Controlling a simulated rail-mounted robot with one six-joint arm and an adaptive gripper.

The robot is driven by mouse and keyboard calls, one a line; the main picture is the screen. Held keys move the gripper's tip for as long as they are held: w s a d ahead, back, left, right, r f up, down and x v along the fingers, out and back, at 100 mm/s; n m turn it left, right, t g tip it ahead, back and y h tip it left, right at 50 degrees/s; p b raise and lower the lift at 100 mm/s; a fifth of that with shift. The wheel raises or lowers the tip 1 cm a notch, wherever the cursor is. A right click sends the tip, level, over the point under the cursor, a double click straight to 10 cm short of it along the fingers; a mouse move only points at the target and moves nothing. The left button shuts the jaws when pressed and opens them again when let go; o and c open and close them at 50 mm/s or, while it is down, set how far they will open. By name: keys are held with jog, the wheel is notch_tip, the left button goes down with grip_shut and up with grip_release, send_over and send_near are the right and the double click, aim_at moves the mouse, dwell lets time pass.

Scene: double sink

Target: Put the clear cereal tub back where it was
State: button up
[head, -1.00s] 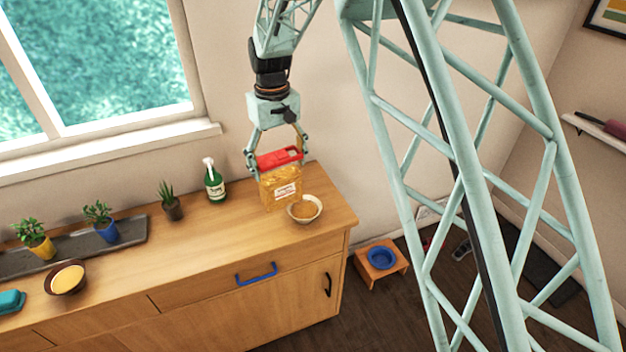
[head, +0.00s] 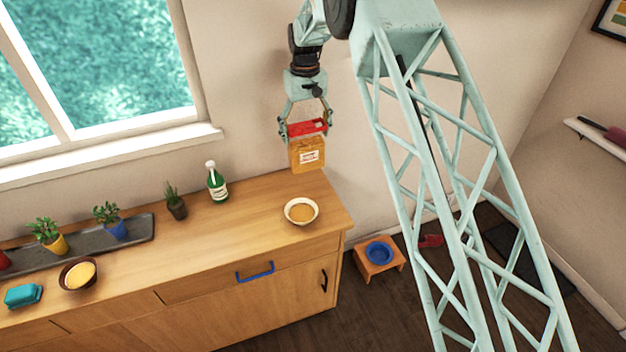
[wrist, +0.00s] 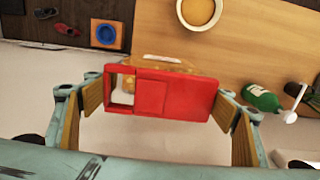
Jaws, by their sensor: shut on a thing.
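The clear cereal tub (head: 307,155) has a red lid, golden contents and a white label. My gripper (head: 305,130) is shut on it near the lid and holds it upright. In the head view the tub appears at the back right of the wooden counter (head: 230,235), and it looks raised above the top. In the wrist view the tub's red lid (wrist: 165,94) lies between the two finger pads, with an opening at its left end. The tub's body is mostly hidden under the lid there.
A bowl of orange-brown food (head: 300,211) stands near the counter's right end. A green bottle (head: 217,183), a small plant (head: 175,203) and a dark tray (head: 80,243) of potted plants stand to the left. A blue bowl on a small wooden stand (head: 379,255) is on the floor.

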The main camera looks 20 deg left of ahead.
aim_at(310, 154)
jog(key=shift+w+d+r+p, duration=0.1)
jog(key=shift+w+d+p, duration=0.05)
jog(key=shift+w, duration=0.35)
jog(key=shift+w+d+p, duration=0.15)
jog(key=shift+w, duration=0.3)
jog(key=shift+f+p, duration=0.5)
jog(key=shift+f, duration=2.8)
jog(key=shift+f+p, duration=0.35)
jog(key=shift+f, duration=1.55)
jog(key=o, duration=1.4)
jog(key=shift+c, duration=0.2)
